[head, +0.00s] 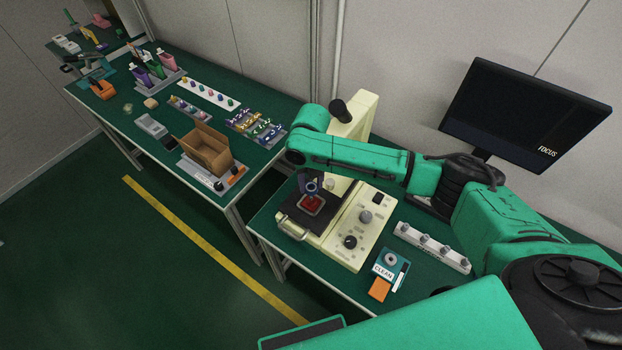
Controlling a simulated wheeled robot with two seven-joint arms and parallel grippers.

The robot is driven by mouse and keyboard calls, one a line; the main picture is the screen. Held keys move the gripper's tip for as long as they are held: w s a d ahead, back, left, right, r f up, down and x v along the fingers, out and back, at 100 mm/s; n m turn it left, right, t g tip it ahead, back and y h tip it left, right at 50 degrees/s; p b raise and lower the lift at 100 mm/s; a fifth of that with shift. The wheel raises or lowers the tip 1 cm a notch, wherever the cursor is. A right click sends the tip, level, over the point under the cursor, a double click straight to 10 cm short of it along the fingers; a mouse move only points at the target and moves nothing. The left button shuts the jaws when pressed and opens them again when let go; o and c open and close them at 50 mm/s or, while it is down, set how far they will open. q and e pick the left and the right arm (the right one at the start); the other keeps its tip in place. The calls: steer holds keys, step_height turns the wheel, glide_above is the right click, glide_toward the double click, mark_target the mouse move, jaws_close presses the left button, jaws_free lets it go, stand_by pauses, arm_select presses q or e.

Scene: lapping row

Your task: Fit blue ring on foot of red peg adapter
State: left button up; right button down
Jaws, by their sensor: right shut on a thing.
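A small red piece (311,204), which looks like the red peg adapter, sits on the dark plate of the cream machine. My right gripper (312,182) points down right above it, at the end of the green arm. It is shut on a small blue round thing, which looks like the blue ring (312,188). At this size I cannot tell whether the ring touches the red piece. The adapter's foot cannot be made out. My left gripper is out of view.
The cream machine (358,230) has knobs and a tall column behind the gripper. A rail with several grey knobs (433,247), a CLEAN-marked tray (390,262) and a monitor (525,115) are to the right. A cardboard box (206,150) stands on the left table.

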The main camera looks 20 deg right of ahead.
step_height(320, 180, down, 2)
steer(key=shift+f+b, duration=0.1)
steer(key=shift+b, duration=0.3)
arm_select(q)
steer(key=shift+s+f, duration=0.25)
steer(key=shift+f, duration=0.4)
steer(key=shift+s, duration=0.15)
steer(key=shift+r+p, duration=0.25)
steer(key=shift+p, duration=0.05)
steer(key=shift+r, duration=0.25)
steer(key=shift+p, duration=0.35)
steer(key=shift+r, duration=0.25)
